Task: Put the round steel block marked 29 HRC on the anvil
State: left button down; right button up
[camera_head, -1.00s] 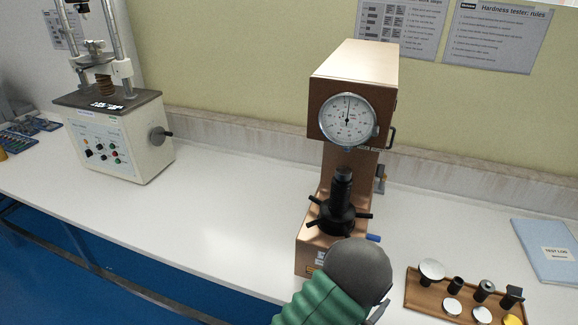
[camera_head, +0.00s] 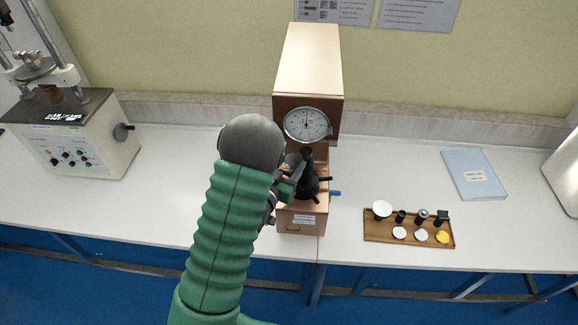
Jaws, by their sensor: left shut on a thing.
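My left gripper (camera_head: 284,188) is beside the spindle of the copper-coloured hardness tester (camera_head: 310,75), left of the anvil (camera_head: 306,153). It is shut on a grey thing (camera_head: 292,162), which I take to be the round steel block; my wrist and fingers hide most of it, and no marking is readable. The grey thing shows close to the anvil's top, but I cannot tell whether they touch. The anvil tops the black spindle with its spoked handwheel (camera_head: 307,186), below the dial (camera_head: 306,125). My right gripper is out of view.
A wooden tray (camera_head: 375,234) to the right holds several discs and small black or metal parts. A blue folder (camera_head: 472,172) lies behind it. A second tester (camera_head: 85,140) stands at the left. The bench (camera_head: 175,180) is clear between the testers.

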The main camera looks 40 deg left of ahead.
aim_at(295, 154)
pick_arm(q)
jog(key=w, duration=0.1)
jog(key=w+a, duration=0.1)
jog(key=w, duration=0.1)
jog(key=shift+w+a+f+b, duration=0.1)
jog(key=shift+a+f+b, duration=0.25)
jog(key=shift+a, duration=0.05)
jog(key=w, duration=0.2)
jog(key=w+b, duration=0.1)
jog(key=w, duration=0.1)
jog(key=shift+d, duration=0.2)
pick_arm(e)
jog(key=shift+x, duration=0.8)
pick_arm(q)
jog(key=shift+a, duration=0.15)
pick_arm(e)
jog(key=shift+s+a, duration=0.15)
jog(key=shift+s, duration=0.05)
pick_arm(q)
jog(key=shift+a, duration=0.1)
jog(key=shift+s+a+f, duration=0.1)
jog(key=shift+a, duration=0.1)
jog(key=shift+d, duration=0.15)
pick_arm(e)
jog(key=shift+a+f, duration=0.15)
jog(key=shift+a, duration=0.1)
pick_arm(q)
jog(key=shift+d, duration=0.15)
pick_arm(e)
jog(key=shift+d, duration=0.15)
